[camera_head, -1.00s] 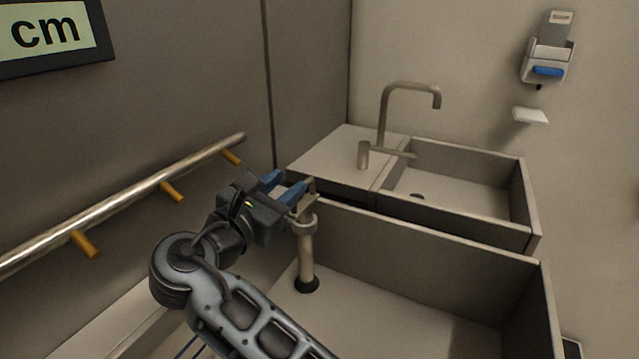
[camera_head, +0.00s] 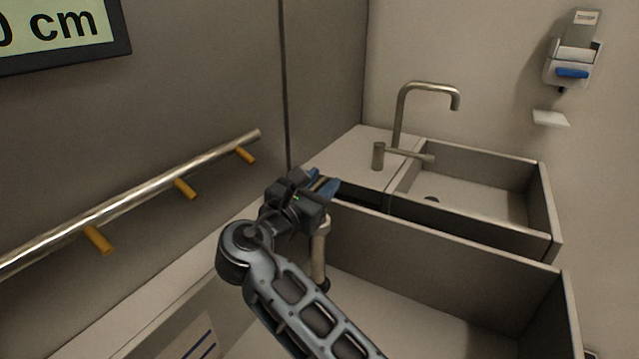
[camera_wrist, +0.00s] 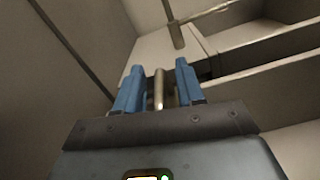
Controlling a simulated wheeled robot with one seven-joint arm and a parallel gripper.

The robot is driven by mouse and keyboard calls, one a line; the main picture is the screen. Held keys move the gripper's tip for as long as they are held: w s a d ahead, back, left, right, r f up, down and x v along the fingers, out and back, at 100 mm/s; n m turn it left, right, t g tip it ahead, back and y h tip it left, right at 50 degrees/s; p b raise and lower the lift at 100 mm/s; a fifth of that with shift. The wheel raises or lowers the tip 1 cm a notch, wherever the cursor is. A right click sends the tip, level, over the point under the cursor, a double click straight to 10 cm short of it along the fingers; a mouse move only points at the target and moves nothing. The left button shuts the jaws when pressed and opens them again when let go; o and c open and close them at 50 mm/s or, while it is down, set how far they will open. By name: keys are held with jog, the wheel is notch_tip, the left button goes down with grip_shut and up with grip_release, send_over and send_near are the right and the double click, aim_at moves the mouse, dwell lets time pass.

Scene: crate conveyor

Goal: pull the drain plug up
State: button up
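The drain plug (camera_head: 319,258) is an upright metal pipe in the near basin, with a dark ring at its foot on the basin floor. My gripper (camera_head: 326,187) is at its top and hides the upper end and handle in the head view. In the wrist view, my gripper's blue fingers (camera_wrist: 159,88) stand apart, with a metal bar (camera_wrist: 158,90) between them, probably the plug's handle. Gaps show on both sides of the bar, so the fingers do not appear to grip it.
The near basin (camera_head: 450,250) has high walls around the plug. Behind it are a second basin (camera_head: 480,200) and a tap (camera_head: 398,115). A metal rail (camera_head: 140,195) with orange pegs runs along the left wall. A display (camera_head: 60,30) hangs above, and a dispenser (camera_head: 574,60) is at right.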

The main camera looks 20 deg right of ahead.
grip_shut()
jog(key=shift+r, duration=0.15)
dwell(0.4)
notch_tip(320, 180, up, 5)
jog(key=p, duration=0.5)
jog(key=shift+w+a+f, duration=0.1)
jog(key=shift+f, duration=0.1)
jog(key=shift+c, duration=0.7)
grip_release()
jog(key=shift+o, duration=0.7)
jog(key=shift+f, duration=0.15)
